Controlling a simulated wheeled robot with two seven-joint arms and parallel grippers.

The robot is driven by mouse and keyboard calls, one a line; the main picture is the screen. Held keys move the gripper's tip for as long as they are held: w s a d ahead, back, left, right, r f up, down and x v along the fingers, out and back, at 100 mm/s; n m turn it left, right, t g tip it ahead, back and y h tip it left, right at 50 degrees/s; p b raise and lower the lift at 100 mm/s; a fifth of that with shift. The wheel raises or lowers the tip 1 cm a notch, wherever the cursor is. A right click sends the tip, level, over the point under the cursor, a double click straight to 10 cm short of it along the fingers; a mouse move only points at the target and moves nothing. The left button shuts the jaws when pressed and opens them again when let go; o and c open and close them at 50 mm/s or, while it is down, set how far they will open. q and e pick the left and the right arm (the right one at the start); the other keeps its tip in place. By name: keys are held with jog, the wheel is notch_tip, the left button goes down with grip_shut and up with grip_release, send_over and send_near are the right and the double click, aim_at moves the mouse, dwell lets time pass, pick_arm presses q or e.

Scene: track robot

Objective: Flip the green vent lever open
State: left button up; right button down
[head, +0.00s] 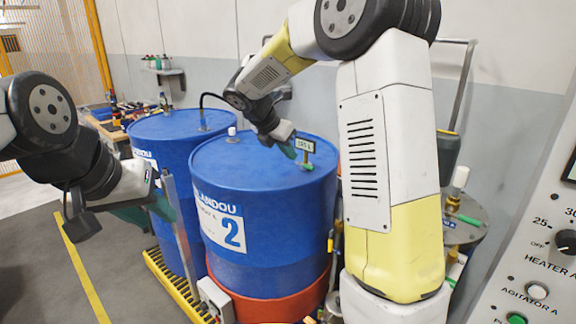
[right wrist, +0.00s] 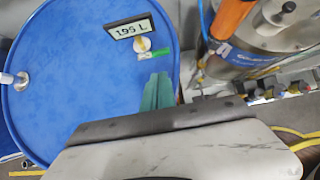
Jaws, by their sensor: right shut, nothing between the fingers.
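The green vent lever (right wrist: 153,54) lies by a pale round fitting (right wrist: 142,43) on the blue drum's top, just in front of the 195 L sign (right wrist: 130,27). In the head view the lever (head: 308,166) is a small green spot near the right rim of drum 2 (head: 265,240). My right gripper (head: 296,151) is shut and empty, with its teal fingertips close to the lever. In the right wrist view the fingertips (right wrist: 158,80) are just below the lever; whether they touch it is unclear. My left gripper (head: 145,210) hangs at the left, its opening unclear.
A second blue drum (head: 180,135) stands behind on the left. A white cap (head: 232,132) is on drum 2's top. A steel vessel (right wrist: 265,30) with an orange pipe (right wrist: 232,18) stands right of the drum. A control panel (head: 540,240) is at far right.

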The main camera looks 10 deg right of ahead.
aim_at(306, 166)
jog(key=shift+f, duration=0.1)
jog(key=x, duration=0.9)
jog(key=shift+w+d+f, duration=0.1)
jog(key=shift+d+f, duration=0.2)
